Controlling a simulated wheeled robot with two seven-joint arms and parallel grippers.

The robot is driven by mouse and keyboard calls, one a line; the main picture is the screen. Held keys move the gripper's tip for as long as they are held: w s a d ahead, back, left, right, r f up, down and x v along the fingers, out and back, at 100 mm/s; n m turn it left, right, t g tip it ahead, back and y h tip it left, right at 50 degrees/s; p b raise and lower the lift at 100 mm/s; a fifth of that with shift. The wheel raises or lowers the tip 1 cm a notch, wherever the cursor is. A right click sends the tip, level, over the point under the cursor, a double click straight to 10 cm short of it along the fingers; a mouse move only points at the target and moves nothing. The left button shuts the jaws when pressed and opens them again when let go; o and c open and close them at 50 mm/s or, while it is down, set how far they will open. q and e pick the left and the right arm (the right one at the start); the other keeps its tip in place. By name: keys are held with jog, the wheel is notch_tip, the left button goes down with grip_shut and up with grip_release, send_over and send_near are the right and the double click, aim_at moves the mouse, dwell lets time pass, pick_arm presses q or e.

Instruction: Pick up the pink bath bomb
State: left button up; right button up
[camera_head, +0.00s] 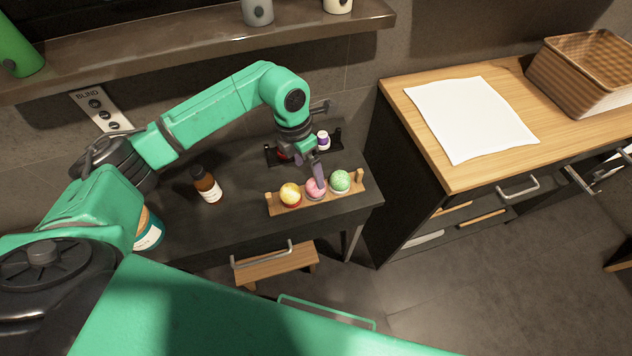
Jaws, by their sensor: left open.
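The pink bath bomb (315,189) sits in the middle of a small wooden rack (287,209) on the dark vanity, between a yellow bath bomb (290,194) and a green bath bomb (340,181). My left gripper (319,179) reaches down from above, with its fingers right at the pink bath bomb and partly in front of it. The jaws are open. I cannot tell whether a finger touches the bath bomb. My right gripper does not show.
A brown bottle (207,186) stands left of the rack, and a dark holder with a small white and purple bottle (323,139) stands behind it. A wooden-topped cabinet at right carries a white cloth (470,117) and a wicker basket (582,72). A shelf (190,45) runs above.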

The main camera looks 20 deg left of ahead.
pick_arm(q)
jog(key=p, duration=0.2)
send_over(311, 188)
jog(key=d, duration=0.1)
jog(key=f, duration=0.3)
jog(key=s+f, duration=0.1)
jog(key=f, duration=0.1)
jog(key=shift+d+f, duration=0.1)
jog(key=shift+f, duration=0.05)
jog(key=shift+w+f, duration=0.1)
jog(key=shift+f, duration=0.25)
jog(key=c, duration=1.5)
jog(key=shift+r, duration=0.1)
